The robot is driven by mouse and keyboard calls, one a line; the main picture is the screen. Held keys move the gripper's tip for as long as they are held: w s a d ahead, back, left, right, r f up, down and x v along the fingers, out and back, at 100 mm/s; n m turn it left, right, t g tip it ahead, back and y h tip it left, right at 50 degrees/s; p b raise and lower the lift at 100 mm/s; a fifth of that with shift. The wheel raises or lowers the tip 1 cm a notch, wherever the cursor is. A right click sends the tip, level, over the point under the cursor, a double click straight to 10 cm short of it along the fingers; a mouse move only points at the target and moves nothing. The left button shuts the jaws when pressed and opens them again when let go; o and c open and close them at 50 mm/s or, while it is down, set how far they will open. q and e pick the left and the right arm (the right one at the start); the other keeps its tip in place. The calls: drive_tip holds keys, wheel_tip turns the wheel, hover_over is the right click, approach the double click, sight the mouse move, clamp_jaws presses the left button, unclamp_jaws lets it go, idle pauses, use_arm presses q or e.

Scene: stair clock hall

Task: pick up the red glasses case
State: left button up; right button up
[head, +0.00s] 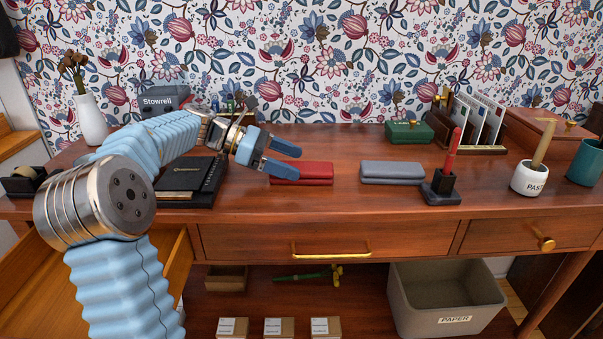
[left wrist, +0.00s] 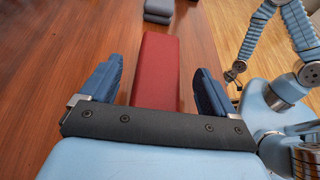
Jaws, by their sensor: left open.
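The red glasses case (head: 310,172) lies on the wooden desk, left of a grey-blue case. My left gripper (head: 288,162) is open, with its two blue fingers at the case's left end. In the left wrist view the red case (left wrist: 157,70) extends lengthwise away from between the open fingers (left wrist: 160,82), with a gap on each side. Its near end is hidden behind the dark gripper body. At the right of the wrist view is my other arm, with a small dark end (left wrist: 235,71) that may be its gripper.
The grey-blue case (head: 392,172) lies right of the red one. A black pen stand (head: 440,189) with a red pen is further right. A black notebook (head: 185,180) lies left, partly behind my arm. A green box (head: 409,132) sits behind. The desk around the red case is clear.

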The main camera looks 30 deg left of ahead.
use_arm(q)
drive_tip(key=shift+x, duration=1.35)
drive_tip(key=shift+r, duration=0.1)
drive_tip(key=c, duration=1.1)
